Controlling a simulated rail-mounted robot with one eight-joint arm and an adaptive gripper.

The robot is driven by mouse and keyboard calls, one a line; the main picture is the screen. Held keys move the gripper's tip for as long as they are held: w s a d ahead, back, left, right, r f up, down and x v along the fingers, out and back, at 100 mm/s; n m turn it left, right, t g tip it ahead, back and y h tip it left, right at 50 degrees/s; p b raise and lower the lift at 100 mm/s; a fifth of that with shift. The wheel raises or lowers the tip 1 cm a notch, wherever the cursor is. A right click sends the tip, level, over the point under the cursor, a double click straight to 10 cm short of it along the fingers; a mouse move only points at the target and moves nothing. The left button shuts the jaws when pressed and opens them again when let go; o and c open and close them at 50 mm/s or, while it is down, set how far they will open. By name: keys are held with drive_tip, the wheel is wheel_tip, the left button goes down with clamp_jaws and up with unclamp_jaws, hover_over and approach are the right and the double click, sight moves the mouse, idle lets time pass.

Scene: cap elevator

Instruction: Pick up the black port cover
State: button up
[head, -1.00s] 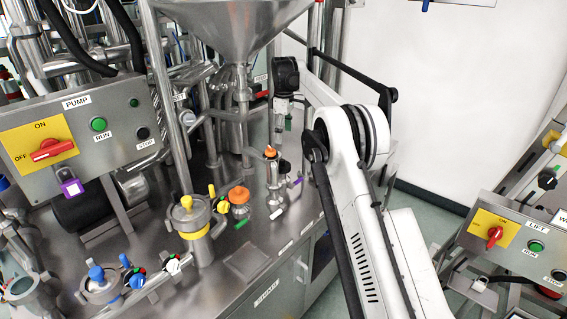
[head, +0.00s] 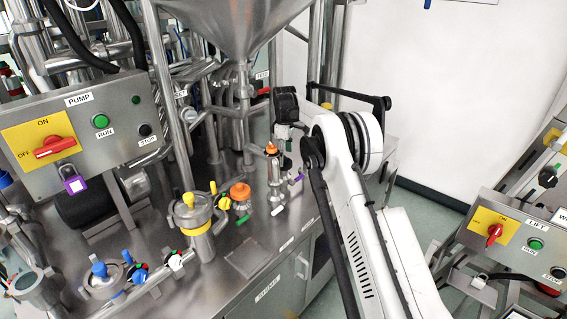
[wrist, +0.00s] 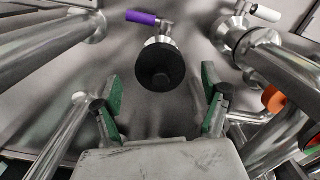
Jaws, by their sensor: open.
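The black port cover (wrist: 160,68) is a round black cap on a metal port with a purple-handled valve behind it, in the upper middle of the wrist view. My gripper (wrist: 161,84) is open, with one green-padded finger on each side of the cover in that picture. Neither finger visibly touches it, and the depth gap is hard to judge. In the head view my gripper (head: 284,134) points down above the steel bench near an orange-topped pipe (head: 271,150). The cover is small and hard to make out there.
A white-handled valve (wrist: 265,13) and thick pipes (wrist: 282,65) crowd the right of the wrist view, with an orange knob (wrist: 274,98) at its edge. Steel pipes also run along the left. A large hopper (head: 235,30) hangs left of my arm in the head view.

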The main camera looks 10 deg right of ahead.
drive_tip(key=shift+f, duration=1.45)
drive_tip(key=c, duration=0.9)
drive_tip(key=shift+r, duration=0.1)
wheel_tip(320, 180, up, 10)
drive_tip(key=shift+f, duration=0.1)
drive_tip(key=shift+c, duration=0.2)
